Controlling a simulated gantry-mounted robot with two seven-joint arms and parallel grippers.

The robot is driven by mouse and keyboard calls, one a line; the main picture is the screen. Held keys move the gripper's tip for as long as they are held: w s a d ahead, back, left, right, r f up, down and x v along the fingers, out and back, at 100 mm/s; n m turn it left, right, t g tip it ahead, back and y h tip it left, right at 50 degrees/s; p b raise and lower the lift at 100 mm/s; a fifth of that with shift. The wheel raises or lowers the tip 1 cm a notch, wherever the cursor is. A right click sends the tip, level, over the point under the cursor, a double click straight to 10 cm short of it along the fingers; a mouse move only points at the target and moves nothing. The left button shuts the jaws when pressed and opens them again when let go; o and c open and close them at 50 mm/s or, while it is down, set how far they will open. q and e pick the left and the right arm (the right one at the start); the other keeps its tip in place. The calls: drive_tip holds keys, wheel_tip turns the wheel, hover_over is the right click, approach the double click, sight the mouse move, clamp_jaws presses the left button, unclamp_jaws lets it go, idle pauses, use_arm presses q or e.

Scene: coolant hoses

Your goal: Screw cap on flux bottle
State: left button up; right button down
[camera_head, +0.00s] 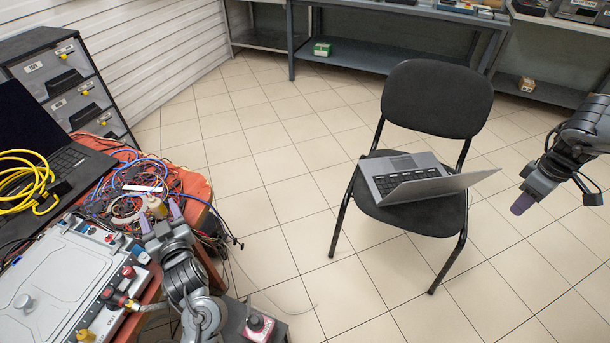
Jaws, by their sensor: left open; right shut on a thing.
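A small cream-yellow bottle (157,207), which looks like the flux bottle, stands among tangled wires on the red-topped table. My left gripper (160,214) is open at the bottle, with its purple fingertips on either side of it. I cannot tell whether they touch it. The gripper hides the bottle's lower part. My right gripper (522,204) is over the tiled floor, right of the chair and far from the bottle. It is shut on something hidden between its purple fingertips. I cannot make out a cap in view.
The table (196,186) holds wires, a grey case (62,272), a dark laptop (60,160) and a yellow cable (28,180). A black chair (437,98) with an open laptop (405,175) stands between my grippers. Drawers and shelves line the back. Floor is clear around the chair.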

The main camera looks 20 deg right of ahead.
use_arm(q)
drive_tip(key=shift+w+a, duration=0.25)
drive_tip(key=shift+w, duration=0.4)
drive_tip(key=c, duration=1.1)
